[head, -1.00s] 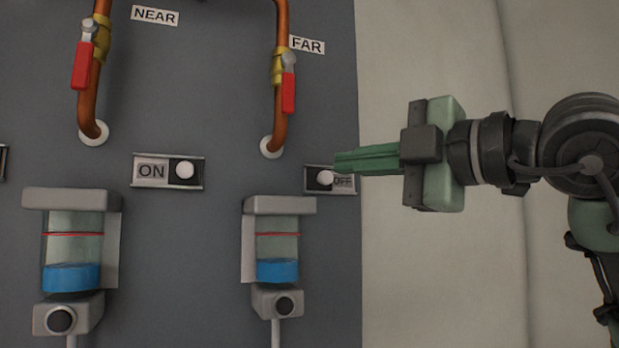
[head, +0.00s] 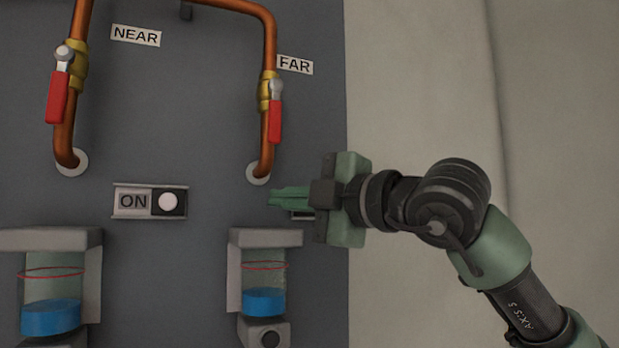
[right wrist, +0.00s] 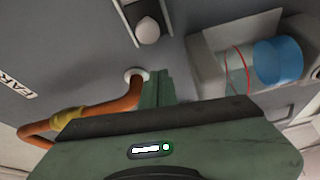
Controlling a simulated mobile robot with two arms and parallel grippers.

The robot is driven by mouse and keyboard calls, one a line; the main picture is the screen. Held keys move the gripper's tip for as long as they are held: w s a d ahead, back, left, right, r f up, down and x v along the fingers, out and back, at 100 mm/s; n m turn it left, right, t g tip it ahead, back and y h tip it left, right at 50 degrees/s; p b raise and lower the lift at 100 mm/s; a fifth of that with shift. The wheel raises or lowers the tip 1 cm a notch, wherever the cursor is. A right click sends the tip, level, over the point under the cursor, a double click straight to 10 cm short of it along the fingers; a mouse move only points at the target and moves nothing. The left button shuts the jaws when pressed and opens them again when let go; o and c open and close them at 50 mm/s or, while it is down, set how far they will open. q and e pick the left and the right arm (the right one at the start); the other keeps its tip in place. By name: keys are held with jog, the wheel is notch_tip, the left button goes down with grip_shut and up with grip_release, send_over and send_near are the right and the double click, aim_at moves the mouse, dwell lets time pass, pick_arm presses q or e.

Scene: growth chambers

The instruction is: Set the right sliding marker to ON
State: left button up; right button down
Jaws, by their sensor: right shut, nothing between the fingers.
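The right sliding marker (head: 302,215) is almost wholly hidden behind my right gripper in the head view; only a bit of its lower edge shows. Its knob and label are covered, so I cannot tell its present setting. My right gripper (head: 272,198) is shut and empty, pointing left across the marker, fingertips past its left end, just below the FAR pipe's lower end. I cannot tell whether the fingers touch the panel or knob. The right wrist view shows the shut fingers (right wrist: 158,85) and no clear sight of this marker. My left gripper is not in view.
Another sliding marker (head: 150,201) on the left shows ON, its white knob at the right end. The FAR pipe (head: 268,150) with red-handled valve (head: 275,120) is just above my fingers. A sight glass with blue liquid (head: 264,301) is below. Pale wall is at right.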

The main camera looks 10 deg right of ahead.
jog(key=w+d+b, duration=0.1)
jog(key=d, duration=0.7)
jog(key=shift+w+d+f, duration=0.2)
jog(key=shift+w+d, duration=0.1)
jog(key=shift+d, duration=0.1)
jog(key=shift+d, duration=0.1)
